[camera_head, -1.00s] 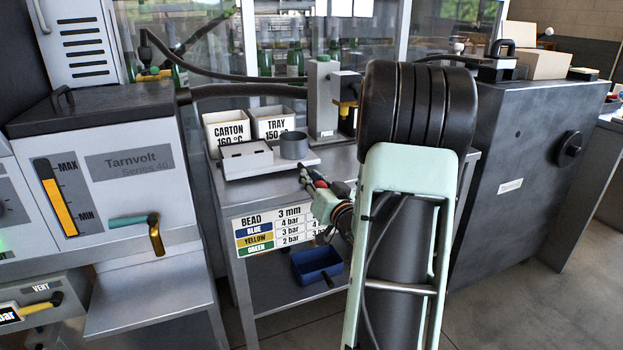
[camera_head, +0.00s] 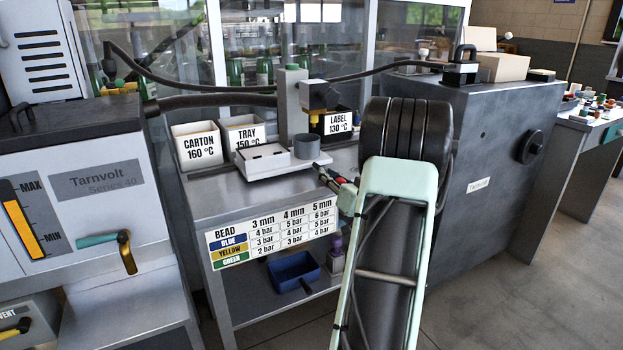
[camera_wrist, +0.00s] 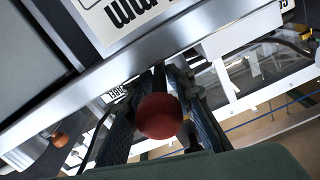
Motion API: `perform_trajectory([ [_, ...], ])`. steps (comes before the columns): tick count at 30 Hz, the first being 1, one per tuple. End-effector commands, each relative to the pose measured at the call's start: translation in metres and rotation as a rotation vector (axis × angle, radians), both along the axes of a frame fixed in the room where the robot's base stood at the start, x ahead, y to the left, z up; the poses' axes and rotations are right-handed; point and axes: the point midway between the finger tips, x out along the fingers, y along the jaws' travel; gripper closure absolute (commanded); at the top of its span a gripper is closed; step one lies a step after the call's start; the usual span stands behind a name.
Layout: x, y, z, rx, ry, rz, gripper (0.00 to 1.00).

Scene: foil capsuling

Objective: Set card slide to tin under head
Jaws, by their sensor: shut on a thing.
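The slide plate (camera_head: 287,171) lies on the steel bench. It carries a white card box (camera_head: 262,160) on its left and a grey round tin (camera_head: 307,147) on its right. The dispensing head (camera_head: 315,97) has a yellow nozzle. The tin stands almost below this nozzle, slightly left of it in the picture; exact alignment cannot be told. My gripper (camera_head: 332,181) is at the plate's front right. In the wrist view, its fingers are shut around a dark rod with a red ball knob (camera_wrist: 159,115). The head and tin are not clear in the wrist view.
White CARTON (camera_head: 198,147) and TRAY (camera_head: 243,133) bins and a dark LABEL bin (camera_head: 338,124) stand behind. A bead chart (camera_head: 275,237) hangs on the bench front. A blue bin (camera_head: 292,270) is on the lower shelf. A large grey cabinet (camera_head: 490,150) stands right.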

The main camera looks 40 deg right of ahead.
Motion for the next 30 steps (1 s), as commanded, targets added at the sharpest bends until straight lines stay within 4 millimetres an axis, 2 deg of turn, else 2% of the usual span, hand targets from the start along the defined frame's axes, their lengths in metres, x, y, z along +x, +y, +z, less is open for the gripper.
perform_trajectory([
  [1, -0.003, -0.008, 0.0, 0.001, 0.002, -0.004, 1.0],
  [6, -0.006, -0.022, 0.0, 0.002, 0.001, -0.004, 1.0],
  [19, -0.007, -0.025, -0.001, 0.002, 0.001, -0.002, 1.0],
  [20, -0.007, -0.025, -0.001, 0.002, 0.001, -0.002, 0.79],
  [22, -0.007, -0.025, -0.001, 0.002, 0.001, -0.002, 0.71],
  [30, -0.007, -0.024, -0.001, 0.001, 0.0, -0.001, 0.71],
])
